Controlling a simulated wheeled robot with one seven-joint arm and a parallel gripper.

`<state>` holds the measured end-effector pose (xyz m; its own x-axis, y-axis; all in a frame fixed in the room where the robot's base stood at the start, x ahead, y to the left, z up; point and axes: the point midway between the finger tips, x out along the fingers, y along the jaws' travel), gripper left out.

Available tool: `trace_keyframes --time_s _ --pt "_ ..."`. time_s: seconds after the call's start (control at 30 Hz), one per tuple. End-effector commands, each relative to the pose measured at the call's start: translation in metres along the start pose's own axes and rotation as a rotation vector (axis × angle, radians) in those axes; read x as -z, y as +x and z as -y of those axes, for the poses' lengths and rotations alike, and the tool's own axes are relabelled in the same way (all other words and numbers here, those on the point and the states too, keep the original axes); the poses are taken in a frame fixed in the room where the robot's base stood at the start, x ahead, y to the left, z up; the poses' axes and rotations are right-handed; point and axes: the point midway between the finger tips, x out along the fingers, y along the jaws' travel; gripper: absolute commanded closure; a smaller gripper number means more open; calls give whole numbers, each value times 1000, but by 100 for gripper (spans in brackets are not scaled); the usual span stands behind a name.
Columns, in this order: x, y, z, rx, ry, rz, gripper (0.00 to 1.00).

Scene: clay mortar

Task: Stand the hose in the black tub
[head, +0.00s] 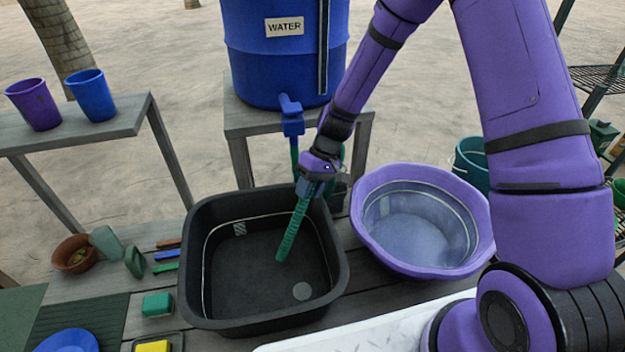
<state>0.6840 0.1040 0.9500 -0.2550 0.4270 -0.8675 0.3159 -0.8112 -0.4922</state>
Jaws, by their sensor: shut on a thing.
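The black tub (335,275) stands on the grey slatted table in the middle of the head view. The green ribbed hose (293,232) slants down over the tub, its lower end inside the tub's outline. I cannot tell whether that end touches the floor of the tub. My gripper (308,187) is shut on the upper part of the hose, above the tub's back right rim. Behind it, a green length shows by the blue tap (292,115) of the blue water barrel (275,60); where it joins the held part is hidden by my gripper.
A purple basin (480,245) stands close to the tub's right. At the left are a clay bowl (75,254), a green sponge (157,304), a yellow sponge (152,346) and a blue plate (66,341). Purple (33,104) and blue (90,95) cups stand on a side bench.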

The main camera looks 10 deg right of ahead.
Motion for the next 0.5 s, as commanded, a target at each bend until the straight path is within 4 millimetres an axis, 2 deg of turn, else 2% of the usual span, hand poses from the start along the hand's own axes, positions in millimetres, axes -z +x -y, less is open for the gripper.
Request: trace_keyframes --time_s 0.2,0.47,0.5 --pt "0 8 0 0 0 -1 90" --pt "0 8 0 0 0 -1 90" --pt "0 8 0 0 0 -1 68"
